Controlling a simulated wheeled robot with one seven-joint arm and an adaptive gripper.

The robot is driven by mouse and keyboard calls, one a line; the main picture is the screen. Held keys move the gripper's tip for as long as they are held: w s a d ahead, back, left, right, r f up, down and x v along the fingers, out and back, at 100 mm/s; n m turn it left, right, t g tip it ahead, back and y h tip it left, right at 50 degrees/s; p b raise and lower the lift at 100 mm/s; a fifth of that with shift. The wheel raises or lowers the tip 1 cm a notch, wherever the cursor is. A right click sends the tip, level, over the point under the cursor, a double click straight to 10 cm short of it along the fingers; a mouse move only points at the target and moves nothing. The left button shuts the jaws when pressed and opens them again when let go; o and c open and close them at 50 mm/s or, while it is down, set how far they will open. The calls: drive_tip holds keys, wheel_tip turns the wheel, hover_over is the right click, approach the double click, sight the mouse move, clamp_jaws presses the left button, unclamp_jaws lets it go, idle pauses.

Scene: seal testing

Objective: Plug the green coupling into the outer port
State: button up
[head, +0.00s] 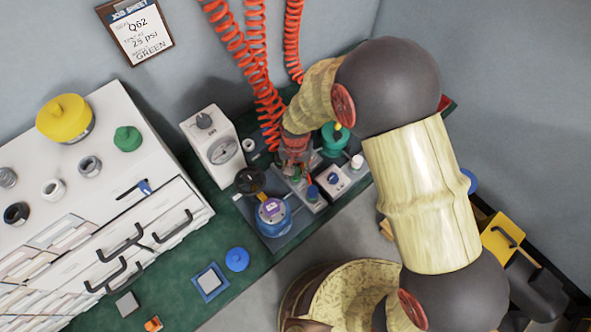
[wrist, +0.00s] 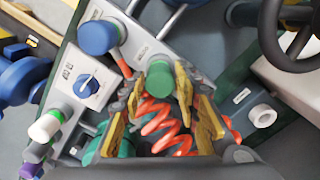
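The green coupling (wrist: 160,78) sits between the fingertips of my gripper (wrist: 160,88) in the wrist view, with the pads close on both sides of it. An orange coiled hose (wrist: 158,132) shows just behind it, between the fingers. In the head view my gripper (head: 295,165) points down over the test fixture, and a bit of green (head: 297,173) shows at its tip. The coupling appears over or at the grey fixture block (wrist: 150,48); whether it touches is unclear. I cannot tell which opening is the outer port; the coupling and fingers hide what lies under them.
A blue knob (wrist: 98,38), a dial box (wrist: 85,85) and a black handwheel (wrist: 292,35) stand close around my gripper. A gauge box (head: 212,143) is left of the fixture. Red coiled hoses (head: 255,75) hang above. A job sheet (head: 136,30) reads 25 psi, GREEN.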

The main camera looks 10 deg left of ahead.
drive_tip(key=o, duration=0.3)
wheel_tip(320, 180, up, 12)
idle(0.7)
idle(0.6)
